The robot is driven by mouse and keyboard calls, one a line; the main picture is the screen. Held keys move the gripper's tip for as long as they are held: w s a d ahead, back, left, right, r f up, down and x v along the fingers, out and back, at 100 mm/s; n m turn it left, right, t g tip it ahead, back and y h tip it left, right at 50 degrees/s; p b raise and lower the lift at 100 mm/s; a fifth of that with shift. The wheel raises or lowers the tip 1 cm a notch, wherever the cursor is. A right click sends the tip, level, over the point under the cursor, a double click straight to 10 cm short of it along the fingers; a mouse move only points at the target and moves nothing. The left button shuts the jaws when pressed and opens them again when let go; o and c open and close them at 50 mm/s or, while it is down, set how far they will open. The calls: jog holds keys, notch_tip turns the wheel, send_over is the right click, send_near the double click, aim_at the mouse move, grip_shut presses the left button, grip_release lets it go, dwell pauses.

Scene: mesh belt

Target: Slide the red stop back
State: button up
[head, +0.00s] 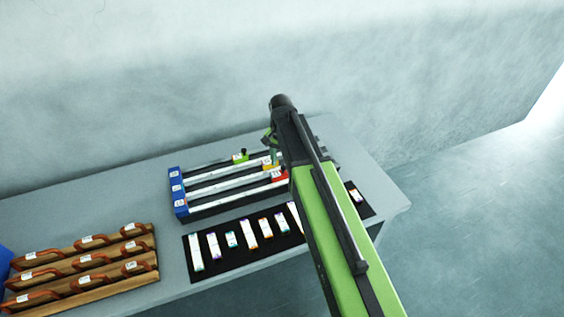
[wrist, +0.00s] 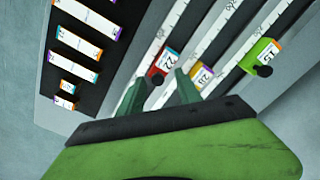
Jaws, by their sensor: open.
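The red stop (wrist: 155,70), with a white label reading about 22, sits on the nearest of three white scale rails. In the head view the red stop (head: 279,174) shows beside my forearm, partly covered by it. My gripper (wrist: 161,79) is open, its two dark green fingertips on either side of the red stop's dark knob in the picture. I cannot tell whether they touch it. In the head view my gripper (head: 271,148) is over the right part of the rails, partly hidden by my arm.
An orange-yellow stop (wrist: 201,76) is on the middle rail, close to the right fingertip. A green stop (wrist: 261,56) is on the far rail. Blue end blocks (head: 177,190) close the rails' left end. A black mat (head: 207,270) with several labelled strips and a wooden rack (head: 145,272) lie nearby.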

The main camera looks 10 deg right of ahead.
aim_at(284, 167)
notch_tip(284, 167, up, 16)
jog(key=p, duration=1.4)
jog(key=shift+p, duration=0.35)
jog(key=shift+d+f, duration=0.1)
jog(key=s+d+f+n+b, duration=0.2)
jog(key=s+f+n+b, duration=0.1)
jog(key=s+f+b, duration=0.3)
jog(key=s+d+f+n+b, duration=0.3)
jog(key=s+f+b, duration=0.3)
jog(key=s, duration=0.3)
